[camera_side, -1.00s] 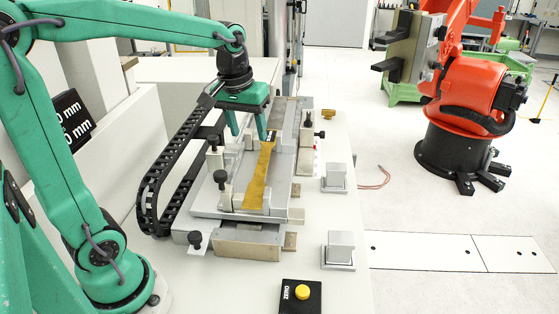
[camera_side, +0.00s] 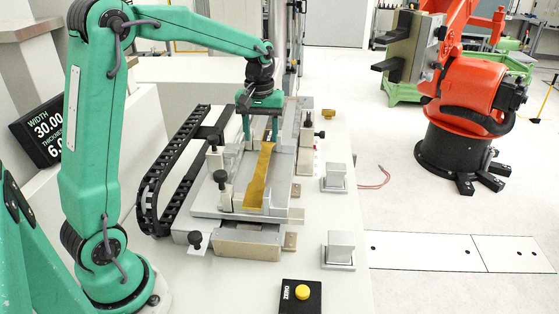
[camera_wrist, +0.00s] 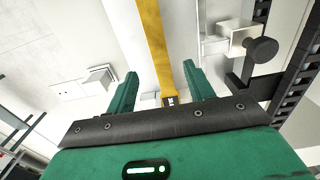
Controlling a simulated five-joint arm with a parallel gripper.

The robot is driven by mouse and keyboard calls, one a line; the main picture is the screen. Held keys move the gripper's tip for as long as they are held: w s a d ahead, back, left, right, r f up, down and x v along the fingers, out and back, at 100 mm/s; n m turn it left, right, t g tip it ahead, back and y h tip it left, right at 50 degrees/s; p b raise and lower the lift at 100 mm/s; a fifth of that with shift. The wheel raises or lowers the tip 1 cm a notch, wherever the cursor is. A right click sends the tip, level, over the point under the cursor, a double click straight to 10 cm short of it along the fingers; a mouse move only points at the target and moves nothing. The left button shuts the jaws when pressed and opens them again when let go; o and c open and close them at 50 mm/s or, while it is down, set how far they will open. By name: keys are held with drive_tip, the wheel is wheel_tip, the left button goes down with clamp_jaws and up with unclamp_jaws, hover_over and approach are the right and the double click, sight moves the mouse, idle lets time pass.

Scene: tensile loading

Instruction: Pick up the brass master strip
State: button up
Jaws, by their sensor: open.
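The brass master strip (camera_side: 257,184) is a long, flat, golden bar with wider ends. It lies lengthwise in the grey fixture (camera_side: 222,207) on the white bench in the side view. My gripper (camera_side: 262,138) is over the far end of the strip, fingers pointing down, open and apart. In the wrist view the strip (camera_wrist: 153,40) runs from the top edge down between my two fingers (camera_wrist: 160,85), with a gap on each side. A small dark marking shows on its near end there. The exact height of my fingertips over the strip is unclear.
Clamp posts with black knobs (camera_side: 223,178) flank the strip. Two metal blocks (camera_side: 339,247) and a black box with a yellow button (camera_side: 301,294) sit on the bench. A black cable chain (camera_side: 150,195) curves at left. An orange robot (camera_side: 465,110) stands at right.

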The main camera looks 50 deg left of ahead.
sight(263, 162)
drive_tip(key=shift+w+f, duration=0.15)
drive_tip(key=shift+f, duration=3.35)
drive_tip(key=shift+r, duration=0.1)
clamp_jaws()
